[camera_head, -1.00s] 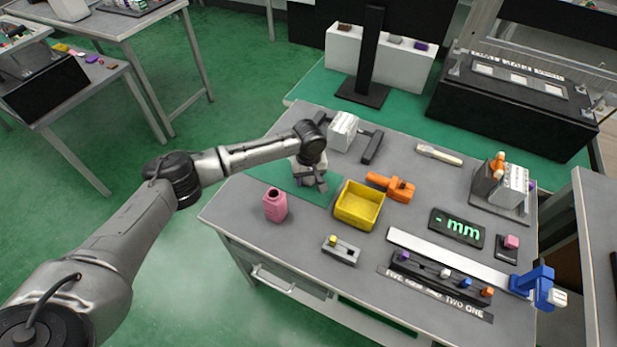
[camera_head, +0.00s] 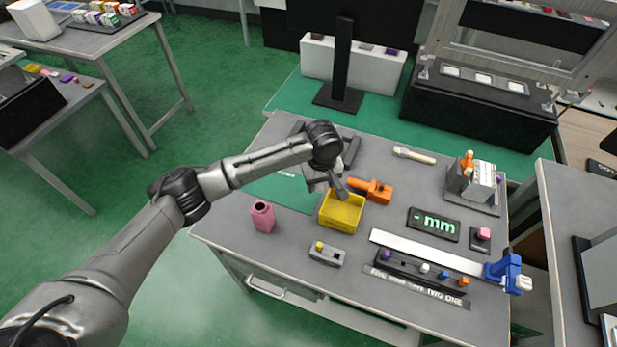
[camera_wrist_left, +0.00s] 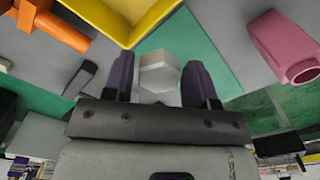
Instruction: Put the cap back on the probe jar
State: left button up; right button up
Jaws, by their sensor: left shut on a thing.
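The pink jar (camera_head: 262,217) stands upright on the grey table with a dark opening in its top; I take it for the probe jar. It also shows at the right of the left wrist view (camera_wrist_left: 285,45). My left gripper (camera_head: 337,186) is above the table by the back left of the yellow bin, to the right of the jar and apart from it. In the left wrist view its dark purple fingers are shut on a pale grey, faceted piece (camera_wrist_left: 160,75), perhaps the cap. The head view does not show this piece clearly. My right gripper is not in view.
The yellow bin (camera_head: 341,226) and an orange clamp-like object (camera_head: 374,190) are close to my left gripper. A small grey fixture with a yellow knob (camera_head: 326,254) stands in front. A green mat (camera_head: 285,192) lies between jar and arm. A long black-and-white slider fixture (camera_head: 420,267) is at front right.

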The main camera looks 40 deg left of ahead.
pick_arm(q)
jog(key=shift+d+r, duration=0.5)
jog(key=shift+d, duration=0.3)
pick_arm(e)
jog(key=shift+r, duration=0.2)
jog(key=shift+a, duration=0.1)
pick_arm(q)
jog(key=s+d+r+m+p, duration=0.1)
jog(key=s+d+r+m, duration=0.1)
jog(key=s+r+m, duration=0.3)
jog(key=s+d+r+m+p, duration=0.1)
jog(key=s+r+m, duration=0.3)
jog(key=r, duration=0.8)
jog(key=shift+s+d+r+m, duration=0.2)
jog(key=shift+s+d+m, duration=0.25)
jog(key=shift+d, duration=0.15)
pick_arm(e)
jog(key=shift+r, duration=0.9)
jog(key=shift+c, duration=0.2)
